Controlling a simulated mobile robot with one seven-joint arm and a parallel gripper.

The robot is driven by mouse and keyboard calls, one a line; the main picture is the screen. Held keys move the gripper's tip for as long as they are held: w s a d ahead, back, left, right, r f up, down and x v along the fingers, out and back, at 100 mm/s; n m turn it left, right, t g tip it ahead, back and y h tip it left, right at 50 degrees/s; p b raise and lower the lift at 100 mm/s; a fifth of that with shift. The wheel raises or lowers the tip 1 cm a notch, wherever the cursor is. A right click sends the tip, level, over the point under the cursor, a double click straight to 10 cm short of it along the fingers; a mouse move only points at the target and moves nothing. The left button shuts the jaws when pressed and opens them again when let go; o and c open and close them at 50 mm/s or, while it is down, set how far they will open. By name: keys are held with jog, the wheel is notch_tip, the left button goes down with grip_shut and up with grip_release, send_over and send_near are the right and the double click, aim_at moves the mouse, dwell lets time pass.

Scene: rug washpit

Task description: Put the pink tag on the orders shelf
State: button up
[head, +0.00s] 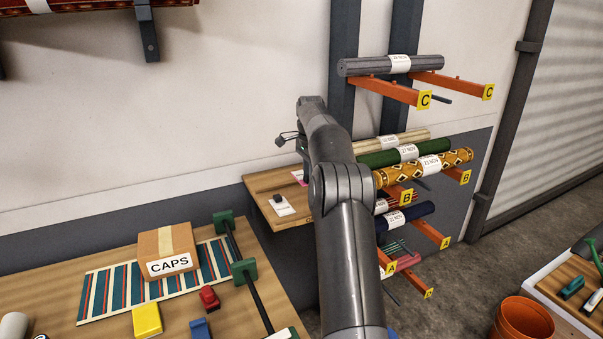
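A small wooden wall shelf (262,184), which may be the orders shelf, is left of my arm; I can read no name on it. A white card (283,205) with a small dark object (277,196) on it lies near its front edge. A small pink patch (297,174), perhaps the pink tag, shows at the shelf's right part, mostly hidden by my arm. My gripper (304,174) seems to be low over that spot, behind my forearm. Its fingers are too small and covered to show whether they are open or hold anything.
A wooden table (50,280) at lower left bears a CAPS box (168,251) on a striped rug (100,293), and coloured blocks. Right of my arm, orange rack arms (385,91) hold rolled rugs (425,168). An orange bucket (522,320) stands at lower right.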

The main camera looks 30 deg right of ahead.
jog(key=shift+f, duration=2.85)
jog(key=shift+f, duration=0.55)
jog(key=o, duration=1.1)
